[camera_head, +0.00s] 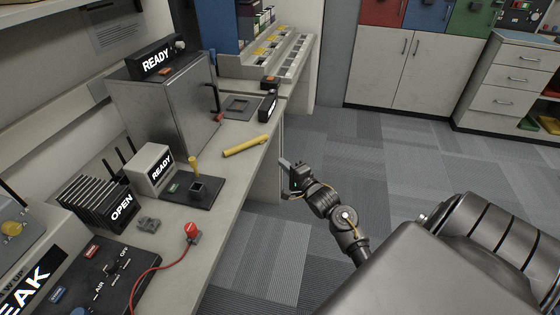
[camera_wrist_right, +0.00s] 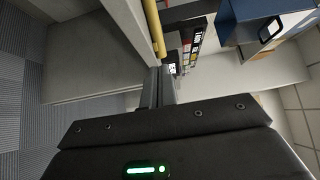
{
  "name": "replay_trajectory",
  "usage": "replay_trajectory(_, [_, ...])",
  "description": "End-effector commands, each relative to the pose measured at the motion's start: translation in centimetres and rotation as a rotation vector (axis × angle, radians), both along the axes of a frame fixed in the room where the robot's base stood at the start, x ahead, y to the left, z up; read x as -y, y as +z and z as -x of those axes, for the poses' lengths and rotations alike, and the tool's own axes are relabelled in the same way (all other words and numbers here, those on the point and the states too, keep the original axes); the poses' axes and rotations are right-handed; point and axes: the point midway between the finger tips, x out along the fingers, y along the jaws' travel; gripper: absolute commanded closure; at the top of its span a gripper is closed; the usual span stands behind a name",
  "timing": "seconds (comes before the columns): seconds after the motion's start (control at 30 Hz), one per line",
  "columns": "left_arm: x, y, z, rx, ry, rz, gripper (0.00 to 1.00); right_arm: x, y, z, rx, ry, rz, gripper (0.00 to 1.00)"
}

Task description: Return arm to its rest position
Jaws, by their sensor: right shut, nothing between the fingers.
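My right gripper (camera_head: 287,164) is in the middle of the head view, just off the counter's front edge and over the floor. Its fingers are shut with nothing between them; the shut fingers also show in the right wrist view (camera_wrist_right: 157,85). A yellow stick-like object (camera_head: 246,147) lies on the counter left of the gripper, apart from it. A yellow piece also shows in the right wrist view (camera_wrist_right: 153,28), beyond the fingertips. My left gripper is not in view.
Carpeted floor (camera_head: 420,160) to the right is clear up to the white cupboards (camera_head: 385,70).

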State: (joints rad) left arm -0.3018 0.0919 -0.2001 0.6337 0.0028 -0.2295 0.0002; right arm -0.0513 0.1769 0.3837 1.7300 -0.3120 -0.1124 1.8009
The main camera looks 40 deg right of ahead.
Motion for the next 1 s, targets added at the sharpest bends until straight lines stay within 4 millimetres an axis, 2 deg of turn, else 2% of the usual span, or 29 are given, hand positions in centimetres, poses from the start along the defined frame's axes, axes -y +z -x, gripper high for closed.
replay_trajectory(0.2, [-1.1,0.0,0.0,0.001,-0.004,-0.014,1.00,0.0,0.0,0.1,0.000,0.000,0.000,1.00])
replay_trajectory(0.57, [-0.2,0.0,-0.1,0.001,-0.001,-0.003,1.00,0.0,0.0,0.0,-0.001,-0.001,0.008,1.00])
replay_trajectory(0.67, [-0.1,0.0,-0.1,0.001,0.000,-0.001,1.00,0.0,0.0,0.0,-0.006,-0.001,0.083,1.00])
replay_trajectory(0.73, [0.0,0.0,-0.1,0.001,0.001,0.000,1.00,0.3,-0.2,0.0,-0.022,-0.009,0.198,1.00])
replay_trajectory(0.77, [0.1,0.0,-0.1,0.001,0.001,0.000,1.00,0.6,-0.9,0.1,-0.042,-0.017,0.261,1.00])
replay_trajectory(0.87, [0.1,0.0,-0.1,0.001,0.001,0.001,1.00,0.8,-6.3,0.2,-0.175,-0.009,0.501,1.00])
replay_trajectory(0.9, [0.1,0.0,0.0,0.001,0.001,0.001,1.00,0.3,-9.6,0.6,-0.250,0.017,0.606,1.00])
replay_trajectory(0.97, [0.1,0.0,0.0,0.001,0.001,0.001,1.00,-0.6,-14.5,1.7,-0.357,0.072,0.742,1.00])
replay_trajectory(1.0, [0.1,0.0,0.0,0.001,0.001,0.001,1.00,-1.3,-17.6,2.7,-0.422,0.115,0.821,1.00])
